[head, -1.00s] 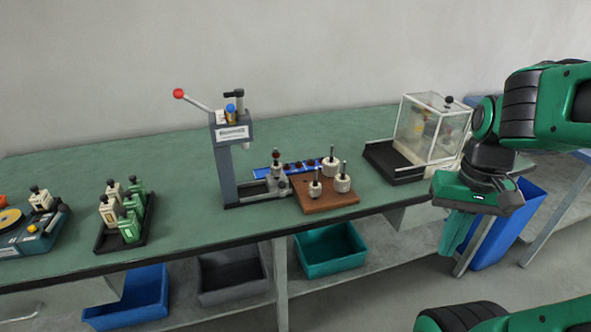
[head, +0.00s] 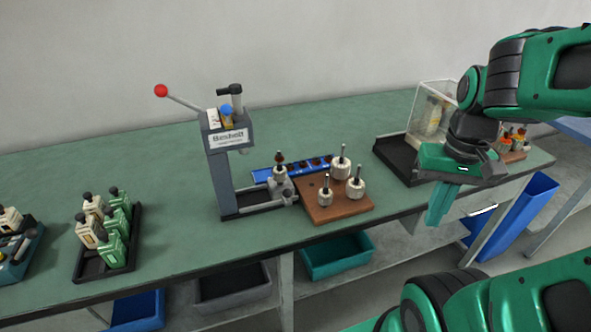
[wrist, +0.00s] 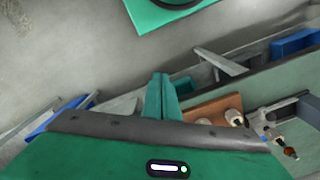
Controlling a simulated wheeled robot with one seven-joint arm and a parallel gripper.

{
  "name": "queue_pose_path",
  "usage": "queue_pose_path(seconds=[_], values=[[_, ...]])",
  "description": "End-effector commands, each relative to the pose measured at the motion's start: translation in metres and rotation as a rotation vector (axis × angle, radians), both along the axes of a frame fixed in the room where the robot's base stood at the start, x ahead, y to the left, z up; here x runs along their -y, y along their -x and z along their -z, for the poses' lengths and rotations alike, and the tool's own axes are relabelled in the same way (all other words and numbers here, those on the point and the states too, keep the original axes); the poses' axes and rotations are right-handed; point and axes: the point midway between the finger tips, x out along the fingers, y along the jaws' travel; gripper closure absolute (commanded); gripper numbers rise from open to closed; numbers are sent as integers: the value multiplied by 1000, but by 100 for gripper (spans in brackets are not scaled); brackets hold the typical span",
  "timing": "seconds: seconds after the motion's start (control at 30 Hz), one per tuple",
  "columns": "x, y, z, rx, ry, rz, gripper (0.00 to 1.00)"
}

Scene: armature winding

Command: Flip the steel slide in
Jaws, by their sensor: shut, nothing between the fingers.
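The grey bench press (head: 222,170) with a red-ball lever stands at mid-bench in the head view. A small steel piece (head: 279,187), which I take for the steel slide, is at the right of its base, near the base rails; its exact position on them is unclear. In the wrist view the press area shows at the right edge, partly cut off, and the slide cannot be told clearly. My gripper (head: 437,218) is shut and empty, pointing down in front of the bench edge, well right of the press. Its closed green fingers also show in the wrist view (wrist: 160,95).
A wooden block (head: 322,212) with three pegged cylinders stands right of the press, before a blue strip (head: 262,174). A clear guard box (head: 427,108) on a black tray (head: 392,160) is behind my gripper. A black rack (head: 95,268) is at left. Bins sit below.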

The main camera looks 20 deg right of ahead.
Motion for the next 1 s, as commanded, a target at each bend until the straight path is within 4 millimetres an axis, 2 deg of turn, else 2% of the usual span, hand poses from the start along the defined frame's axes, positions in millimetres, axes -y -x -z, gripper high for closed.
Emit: queue_pose_path(seconds=[0.1, 0.17, 0.23, 0.37, 0.47, 0.6, 0.7, 0.8, 1.0], values=[[0, 0, 0, 0, 0, -1, 100], [-1, 7, -4, 17, 5, -12, 100], [-4, -3, -6, 42, 20, -49, 100], [-18, -47, -8, 125, 64, -178, 100], [-42, -89, -11, 213, 89, -309, 100], [-85, -145, -14, 328, 81, -473, 100], [-106, -170, -12, 375, 51, -539, 100], [-118, -188, -8, 400, 12, -578, 100], [-128, -220, 3, 433, -79, -616, 100]])
